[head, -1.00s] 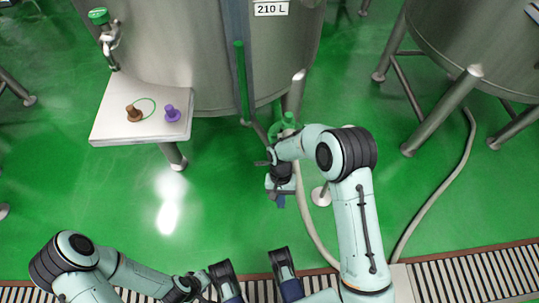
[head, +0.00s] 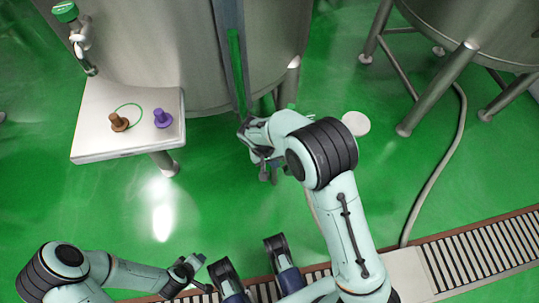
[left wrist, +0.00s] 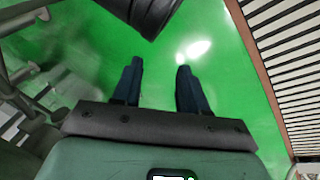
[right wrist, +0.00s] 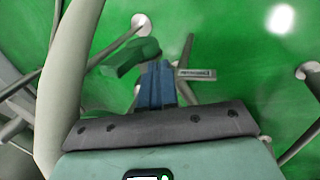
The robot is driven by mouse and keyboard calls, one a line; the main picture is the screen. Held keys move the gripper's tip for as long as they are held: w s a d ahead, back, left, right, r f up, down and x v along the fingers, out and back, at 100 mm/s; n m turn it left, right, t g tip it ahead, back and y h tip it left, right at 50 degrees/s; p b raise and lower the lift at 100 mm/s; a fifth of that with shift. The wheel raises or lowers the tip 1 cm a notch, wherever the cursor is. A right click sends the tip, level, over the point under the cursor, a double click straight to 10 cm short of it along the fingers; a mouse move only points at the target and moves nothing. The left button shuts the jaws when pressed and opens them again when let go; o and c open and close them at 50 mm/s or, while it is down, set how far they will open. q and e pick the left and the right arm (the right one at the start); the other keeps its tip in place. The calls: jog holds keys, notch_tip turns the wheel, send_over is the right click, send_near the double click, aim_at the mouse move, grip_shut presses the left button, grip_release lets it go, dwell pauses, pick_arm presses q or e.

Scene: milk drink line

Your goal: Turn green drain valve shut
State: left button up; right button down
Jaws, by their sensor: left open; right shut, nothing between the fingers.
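The green drain valve handle (right wrist: 128,58) shows in the right wrist view, just left of and beyond my right fingertips. It is very close to them, but I cannot tell whether they touch. My right gripper (right wrist: 157,66) is shut with nothing held. In the head view my right gripper (head: 267,172) is low in front of the tank (head: 180,50), and my arm hides most of the valve. A small grey plate (right wrist: 195,74) with a label sits right of the fingertips. My left gripper (left wrist: 157,66) is open and empty above the green floor.
A white shelf (head: 90,148) on the tank's left holds a brown knob piece (head: 118,122) and a purple one (head: 161,118). A green-capped tap (head: 66,11) is above it. A hose (head: 447,150) runs over the floor at right. A slotted drain (head: 480,258) crosses the front.

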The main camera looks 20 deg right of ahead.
pick_arm(q)
jog(key=shift+s+a+f+b, duration=0.2)
jog(key=shift+s+f, duration=0.1)
jog(key=shift+f, duration=0.15)
jog(key=shift+s+a+f+b, duration=0.15)
jog(key=shift+s+f, duration=0.1)
jog(key=shift+f, duration=0.2)
pick_arm(e)
jog(key=shift+s+d+f, duration=0.15)
jog(key=shift+d+f, duration=0.1)
jog(key=shift+d, duration=0.4)
jog(key=shift+s+d+f, duration=0.2)
jog(key=shift+d, duration=0.5)
jog(key=shift+s+d+f, duration=0.15)
jog(key=shift+d+f, duration=0.1)
jog(key=shift+d, duration=0.4)
jog(key=shift+s+d+r+p, duration=0.15)
jog(key=shift+d+r+p, duration=0.1)
jog(key=shift+d+p, duration=0.4)
pick_arm(q)
jog(key=shift+w+d+r, duration=0.15)
jog(key=shift+w+r, duration=0.15)
jog(key=shift+r, duration=0.2)
jog(key=shift+w+d+r, duration=0.15)
jog(key=shift+w+r, duration=0.15)
jog(key=shift+r, duration=0.15)
pick_arm(e)
jog(key=shift+f, duration=0.1)
